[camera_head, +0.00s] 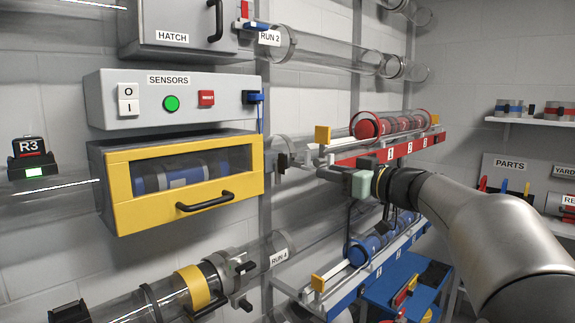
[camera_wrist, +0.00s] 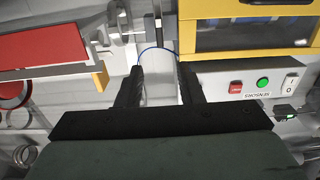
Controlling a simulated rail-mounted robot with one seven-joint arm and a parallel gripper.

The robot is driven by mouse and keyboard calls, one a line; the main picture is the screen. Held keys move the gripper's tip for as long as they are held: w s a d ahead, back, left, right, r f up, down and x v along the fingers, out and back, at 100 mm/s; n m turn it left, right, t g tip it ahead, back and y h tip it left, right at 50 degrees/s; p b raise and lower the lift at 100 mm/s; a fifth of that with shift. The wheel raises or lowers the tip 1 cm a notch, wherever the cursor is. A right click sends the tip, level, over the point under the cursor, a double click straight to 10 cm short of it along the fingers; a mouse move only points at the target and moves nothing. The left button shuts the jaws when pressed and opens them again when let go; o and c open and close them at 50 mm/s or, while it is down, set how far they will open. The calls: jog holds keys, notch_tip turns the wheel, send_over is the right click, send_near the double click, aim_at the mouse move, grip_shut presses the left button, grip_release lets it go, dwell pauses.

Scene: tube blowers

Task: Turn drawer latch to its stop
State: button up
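A grey cabinet holds a drawer (camera_head: 183,169) with a yellow front frame, a clear window and a black bar handle (camera_head: 205,201). The drawer looks closed. A small dark fitting (camera_head: 283,161) sits just right of the drawer on the pipe line; I cannot tell for sure if it is the latch. My gripper (camera_head: 325,173) is to the right of the drawer, pointing at the wall. In the wrist view, which is upside down, my gripper (camera_wrist: 161,74) has its two black fingers apart with nothing held between them. A dark vertical bar (camera_wrist: 158,28) shows beyond the fingertips.
The SENSORS box (camera_head: 175,100) with green and red buttons is above the drawer, with a blue plug and cable (camera_head: 255,98) at its right end. A red rack (camera_head: 385,150) is close to my gripper, and a blue rack (camera_head: 365,265) is below. Clear pipes run along the wall.

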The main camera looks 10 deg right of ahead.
aim_at(286, 163)
jog(key=p+x, duration=0.3)
jog(key=x, duration=1.1)
jog(key=shift+w, duration=0.1)
jog(key=shift+f, duration=0.1)
grip_shut()
